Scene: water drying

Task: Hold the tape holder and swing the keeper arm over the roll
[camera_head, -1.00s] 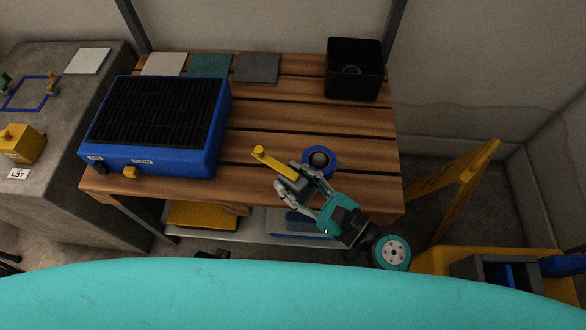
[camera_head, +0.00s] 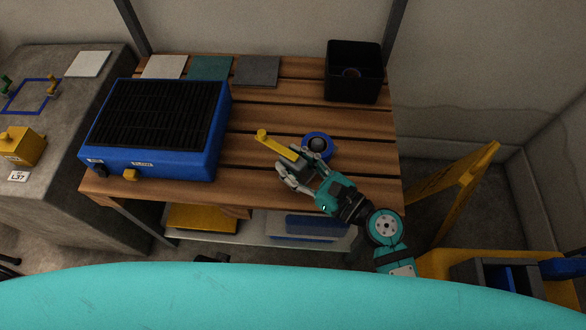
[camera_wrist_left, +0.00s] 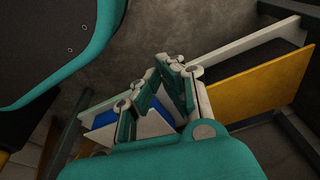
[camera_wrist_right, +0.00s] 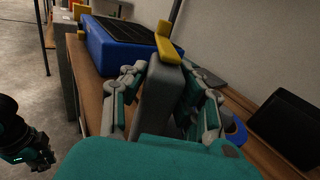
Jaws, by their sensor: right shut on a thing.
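The tape holder has a grey body (camera_wrist_right: 158,98) and a yellow keeper arm (camera_head: 277,145). My right gripper (camera_head: 292,166) is shut on the grey body near the table's front edge. In the right wrist view the body sits between both fingers, and the yellow arm (camera_wrist_right: 165,43) sticks up at its far end. A blue roll (camera_head: 329,140) with a dark round core is just right of the holder; the yellow arm points up-left, away from it. Fingers hide part of the body. My left gripper (camera_wrist_left: 164,66) is outside the head view; its fingertips look together and empty.
A blue grill-topped box (camera_head: 213,140) stands left on the slatted wooden table (camera_head: 262,120). A black open bin (camera_head: 353,85) is at the back right, flat tiles (camera_head: 210,67) along the back. A lower shelf (camera_head: 257,232) lies beneath. The table's middle is clear.

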